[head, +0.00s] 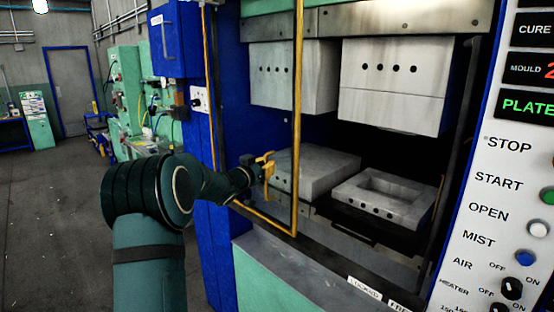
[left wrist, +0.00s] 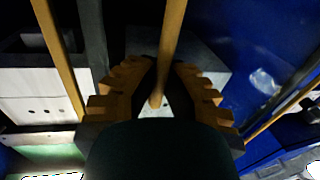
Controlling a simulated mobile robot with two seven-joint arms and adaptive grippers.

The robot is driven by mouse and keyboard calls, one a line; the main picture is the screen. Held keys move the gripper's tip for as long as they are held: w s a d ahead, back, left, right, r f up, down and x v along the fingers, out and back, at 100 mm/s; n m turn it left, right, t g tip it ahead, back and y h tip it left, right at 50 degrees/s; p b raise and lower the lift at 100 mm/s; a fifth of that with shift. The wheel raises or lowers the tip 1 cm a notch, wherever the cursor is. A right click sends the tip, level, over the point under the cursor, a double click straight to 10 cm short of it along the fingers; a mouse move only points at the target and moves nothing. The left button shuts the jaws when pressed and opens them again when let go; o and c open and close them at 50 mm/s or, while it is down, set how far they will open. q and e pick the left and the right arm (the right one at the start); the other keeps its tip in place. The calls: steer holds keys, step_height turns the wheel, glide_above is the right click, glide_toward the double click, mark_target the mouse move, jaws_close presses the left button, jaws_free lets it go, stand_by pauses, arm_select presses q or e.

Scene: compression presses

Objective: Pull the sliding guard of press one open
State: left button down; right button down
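Press one's sliding guard is a yellow frame (head: 298,120) that stands across the left part of the press opening. Its near upright and bottom rail show in front of the moulds. My left gripper (head: 265,167) is at the guard's left part, inside the frame's outline. In the left wrist view a yellow upright bar (left wrist: 170,40) of the guard stands between the two stepped orange fingers of my left gripper (left wrist: 163,75). The fingers look apart, one on each side of the bar; contact is hard to make out in the dark. My right gripper is not in view.
Lower mould blocks (head: 385,190) sit inside the press under upper blocks (head: 390,85). A control panel (head: 500,200) with buttons and knobs stands at the right. A blue box (head: 175,40) is on the press's left side. Open floor (head: 50,220) lies to the left.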

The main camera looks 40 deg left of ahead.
arm_select(q)
steer(key=shift+a+f+p, duration=0.1)
steer(key=shift+a+p, duration=0.2)
steer(key=shift+a, duration=0.55)
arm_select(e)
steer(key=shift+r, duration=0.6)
arm_select(q)
steer(key=c, duration=1)
jaws_free()
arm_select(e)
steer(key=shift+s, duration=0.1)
arm_select(q)
steer(key=s, duration=0.4)
steer(key=s+d, duration=0.1)
steer(key=s, duration=0.7)
steer(key=shift+d, duration=0.2)
